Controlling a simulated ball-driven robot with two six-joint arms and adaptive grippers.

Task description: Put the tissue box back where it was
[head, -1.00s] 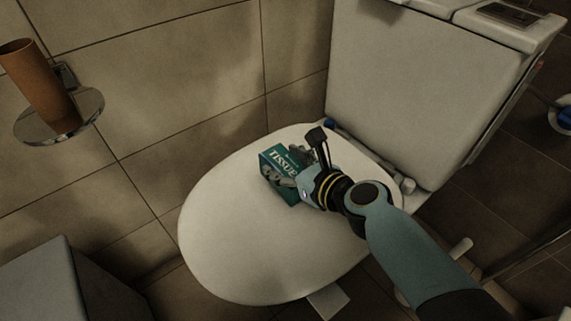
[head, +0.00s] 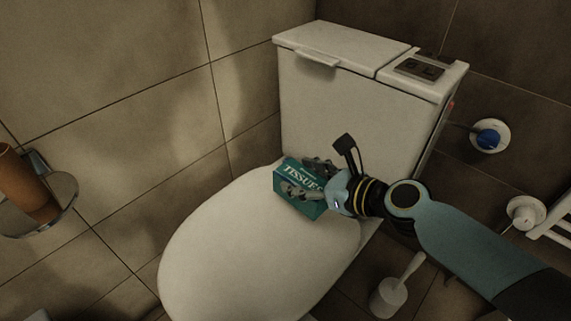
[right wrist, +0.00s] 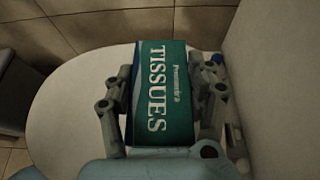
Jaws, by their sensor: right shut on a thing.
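The green tissue box (head: 289,177) is between the fingers of my right gripper (head: 318,180), in front of the toilet tank and over the back part of the closed toilet lid (head: 230,240). In the right wrist view the tissue box (right wrist: 163,92) shows its lettered face, with a finger of my right gripper (right wrist: 165,105) on each side. The gripper is shut on it. I cannot tell whether the box touches the lid. My left gripper is not in view.
The white toilet tank (head: 345,105) with a flush plate (head: 420,67) stands behind the box. A toilet brush (head: 392,290) is on the floor at the right. A wall holder (head: 60,210) with a brown cup (head: 25,185) is at the left. The front of the lid is clear.

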